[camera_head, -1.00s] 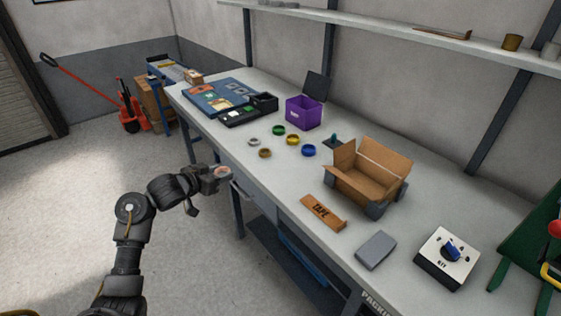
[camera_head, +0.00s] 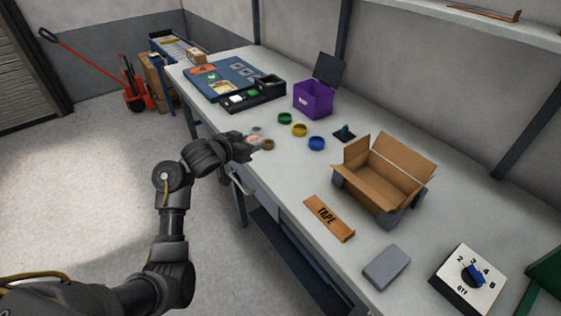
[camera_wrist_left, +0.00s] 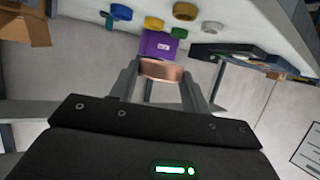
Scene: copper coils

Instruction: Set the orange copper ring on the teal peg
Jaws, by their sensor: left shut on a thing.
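My left gripper (camera_wrist_left: 160,80) is shut on the orange copper ring (camera_wrist_left: 161,69), which sits between its two fingers in the left wrist view. In the head view the left gripper (camera_head: 252,144) is at the front edge of the workbench, and only a small part of the ring (camera_head: 257,136) shows there. The teal peg (camera_head: 345,130) stands on a dark square base on the bench, left of the open cardboard box. The gripper is left of the peg and well apart from it. The peg also shows in the left wrist view (camera_wrist_left: 109,23). My right gripper is not in view.
Loose rings lie between gripper and peg: green (camera_head: 285,118), yellow (camera_head: 299,130), blue (camera_head: 317,143) and brown (camera_head: 268,145). A purple bin (camera_head: 313,99) stands behind them. The cardboard box (camera_head: 383,172) is right of the peg.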

